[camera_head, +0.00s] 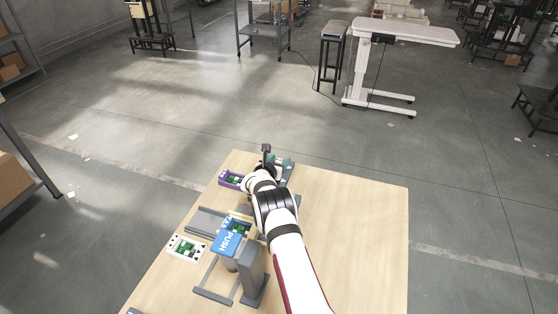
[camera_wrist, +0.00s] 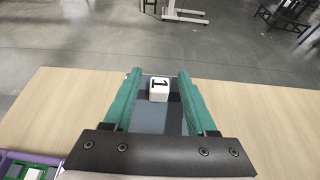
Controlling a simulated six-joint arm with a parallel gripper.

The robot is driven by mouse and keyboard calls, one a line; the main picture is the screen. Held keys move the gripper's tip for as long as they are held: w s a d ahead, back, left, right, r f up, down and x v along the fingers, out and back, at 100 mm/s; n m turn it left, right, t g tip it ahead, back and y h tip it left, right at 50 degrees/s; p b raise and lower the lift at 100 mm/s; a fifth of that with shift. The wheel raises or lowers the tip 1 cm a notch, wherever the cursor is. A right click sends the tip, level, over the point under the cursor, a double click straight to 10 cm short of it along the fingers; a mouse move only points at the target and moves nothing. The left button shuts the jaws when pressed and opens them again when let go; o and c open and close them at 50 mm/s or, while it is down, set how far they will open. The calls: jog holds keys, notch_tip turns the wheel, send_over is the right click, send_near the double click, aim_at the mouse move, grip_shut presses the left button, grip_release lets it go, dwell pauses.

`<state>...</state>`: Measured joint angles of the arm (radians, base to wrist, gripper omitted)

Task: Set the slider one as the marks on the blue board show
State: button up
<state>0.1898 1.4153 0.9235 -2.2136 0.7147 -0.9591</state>
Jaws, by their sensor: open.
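Slider one shows in the wrist view as a white block marked "1" (camera_wrist: 158,90) on a dark grey strip (camera_wrist: 152,122). My gripper (camera_wrist: 158,76) is open, with its teal fingers on either side of the block and a gap on both sides. In the head view my gripper (camera_head: 281,162) is at the far end of the table, and my wrist hides the block. A blue board (camera_head: 231,238) with white letters reading "PUSH" stands nearer on the table. Its smaller marks are too small to read.
A purple-framed piece (camera_head: 229,180) with green inside is left of my gripper; its corner shows in the wrist view (camera_wrist: 22,170). A white panel with green (camera_head: 187,247) and grey column stands (camera_head: 254,276) are nearer. The wooden table's right side (camera_head: 365,235) is clear.

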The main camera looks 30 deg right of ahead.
grip_shut()
dwell(0.3)
